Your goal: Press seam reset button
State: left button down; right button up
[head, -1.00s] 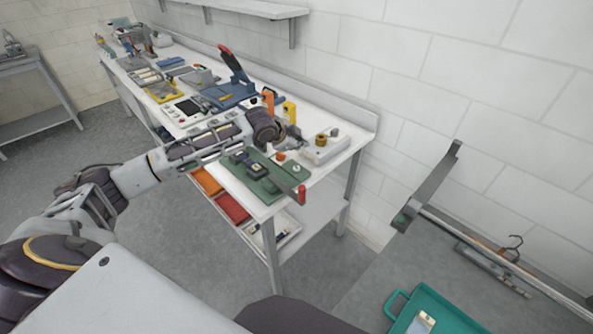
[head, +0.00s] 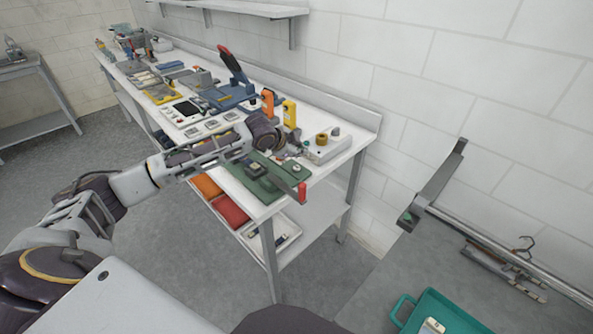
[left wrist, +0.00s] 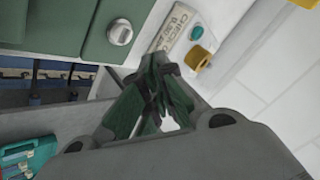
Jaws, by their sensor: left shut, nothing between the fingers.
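My left gripper (head: 291,154) is shut and empty. It reaches over the near end of the long workbench, just above the back edge of a green board (head: 272,190) and in front of a white box (head: 328,153). In the left wrist view its closed fingers (left wrist: 158,78) point toward the lettered face (left wrist: 172,27) of the box. A small green round button (left wrist: 197,32) and a brass-coloured knob (left wrist: 198,58) show on the box. A silver knob (left wrist: 120,32) stands on the green board. No label I can read says which is the seam reset button. The fingertips' contact cannot be told.
Orange (head: 267,101) and yellow (head: 289,114) upright devices stand close behind my wrist. A blue press with a red handle (head: 229,58) is farther along the bench. A red-tipped lever (head: 302,193) is at the board's near corner. A teal tray (head: 455,306) lies lower right.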

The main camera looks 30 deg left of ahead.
aim_at(299, 168)
pick_arm(q)
jog(key=shift+f, duration=1.5)
pick_arm(e)
jog(key=shift+w+d+f, duration=0.35)
jog(key=shift+w+d, duration=0.35)
jog(key=shift+w, duration=0.15)
